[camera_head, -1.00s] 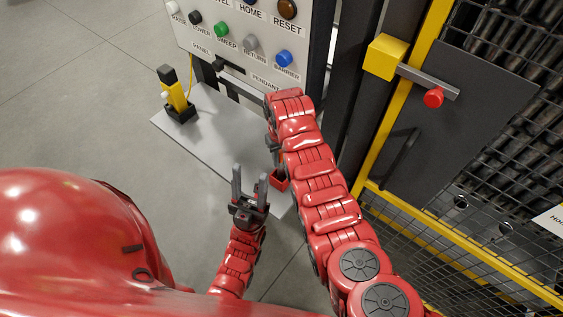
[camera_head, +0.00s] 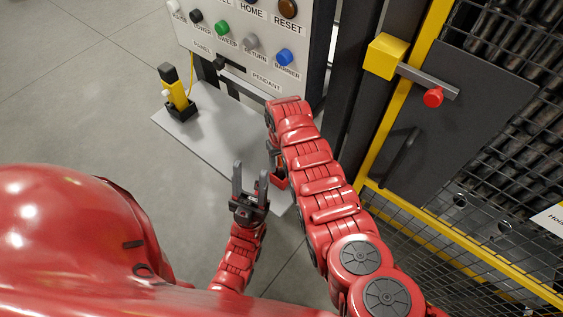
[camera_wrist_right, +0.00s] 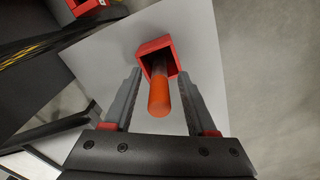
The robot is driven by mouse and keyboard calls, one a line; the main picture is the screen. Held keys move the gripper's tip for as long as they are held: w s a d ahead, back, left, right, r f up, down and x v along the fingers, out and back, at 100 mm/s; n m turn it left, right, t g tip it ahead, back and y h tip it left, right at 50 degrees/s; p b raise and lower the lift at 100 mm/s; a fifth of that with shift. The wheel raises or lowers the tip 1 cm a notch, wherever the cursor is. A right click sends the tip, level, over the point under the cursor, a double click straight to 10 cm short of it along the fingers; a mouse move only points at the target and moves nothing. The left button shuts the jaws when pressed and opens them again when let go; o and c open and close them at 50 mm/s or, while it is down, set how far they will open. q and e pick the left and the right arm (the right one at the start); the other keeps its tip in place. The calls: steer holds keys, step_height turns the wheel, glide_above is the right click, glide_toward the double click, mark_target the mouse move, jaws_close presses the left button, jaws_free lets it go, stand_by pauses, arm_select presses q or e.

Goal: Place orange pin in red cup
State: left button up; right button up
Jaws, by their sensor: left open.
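In the right wrist view, the orange pin (camera_wrist_right: 159,97) stands in a square red cup (camera_wrist_right: 155,46) on a light grey surface. Its orange end points toward the camera. My right gripper (camera_wrist_right: 159,73) is open, with one finger on each side of the pin and a gap on both sides. In the head view, a red cup (camera_head: 281,183) shows partly behind my right arm, and the right gripper is hidden. My left gripper (camera_head: 250,168) is open and empty, just left of that cup.
Another red holder (camera_wrist_right: 84,6) is cut off at the wrist view's top edge. A grey shelf (camera_head: 215,135) holds a yellow-black device (camera_head: 176,95) below the button panel (camera_head: 245,35). A yellow-framed mesh fence (camera_head: 450,240) stands right.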

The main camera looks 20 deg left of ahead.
steer(key=shift+r, duration=0.85)
step_height(320, 180, up, 7)
steer(key=b, duration=0.3)
steer(key=shift+w, duration=0.1)
step_height(320, 180, up, 3)
steer(key=shift+f+p, duration=0.2)
steer(key=shift+p, duration=0.9)
steer(key=shift+r, duration=0.3)
steer(key=shift+r+p, duration=0.3)
steer(key=shift+p, duration=0.15)
steer(key=shift+f, duration=0.15)
